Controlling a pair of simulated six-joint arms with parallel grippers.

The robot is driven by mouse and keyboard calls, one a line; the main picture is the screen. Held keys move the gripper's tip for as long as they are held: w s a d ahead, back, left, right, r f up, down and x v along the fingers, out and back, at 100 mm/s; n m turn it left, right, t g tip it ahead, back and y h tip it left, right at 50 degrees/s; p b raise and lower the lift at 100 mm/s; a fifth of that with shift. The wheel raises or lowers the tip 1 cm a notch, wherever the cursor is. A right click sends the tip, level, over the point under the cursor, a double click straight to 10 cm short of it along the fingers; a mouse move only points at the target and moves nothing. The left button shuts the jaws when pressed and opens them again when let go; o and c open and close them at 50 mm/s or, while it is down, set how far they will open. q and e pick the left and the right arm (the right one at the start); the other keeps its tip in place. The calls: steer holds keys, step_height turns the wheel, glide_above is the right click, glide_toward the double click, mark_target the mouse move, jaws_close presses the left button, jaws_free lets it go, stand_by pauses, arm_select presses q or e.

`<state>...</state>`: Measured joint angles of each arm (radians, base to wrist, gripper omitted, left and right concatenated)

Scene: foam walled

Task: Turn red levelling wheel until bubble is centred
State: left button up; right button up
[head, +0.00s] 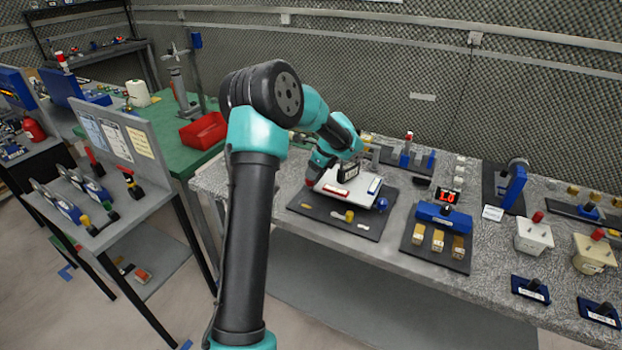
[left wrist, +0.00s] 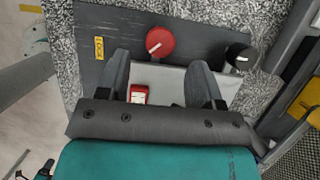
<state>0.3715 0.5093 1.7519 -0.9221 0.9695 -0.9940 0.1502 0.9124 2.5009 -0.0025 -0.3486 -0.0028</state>
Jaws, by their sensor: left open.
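The red levelling wheel (left wrist: 160,43) shows in the left wrist view as a round red disc with a pale line on it, at the edge of the white levelling plate (head: 352,194). My left gripper (left wrist: 160,62) is open, with one finger on each side of the plate's edge just short of the wheel. Nothing is between the fingers but plate and wheel below. In the head view the wheel is mostly hidden by my gripper (head: 322,172). A red-framed vial (head: 335,189) and a blue-framed vial (head: 374,186) lie on the plate. Their bubbles are too small to read. My right gripper is not in view.
The plate stands on a dark base board (head: 310,207) with a yellow knob (head: 349,216) in front and a blue one (head: 382,204) at right. A blue device with wooden blocks (head: 447,216) stands to the right. A red bin (head: 204,131) sits on the green table at left.

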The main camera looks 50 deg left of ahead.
arm_select(q)
steer(key=x, duration=0.5)
steer(key=c, duration=0.9)
steer(key=shift+n+g+h, duration=0.4)
steer(key=shift+n+g, duration=0.3)
steer(key=shift+n, duration=1.5)
steer(key=o, duration=0.9)
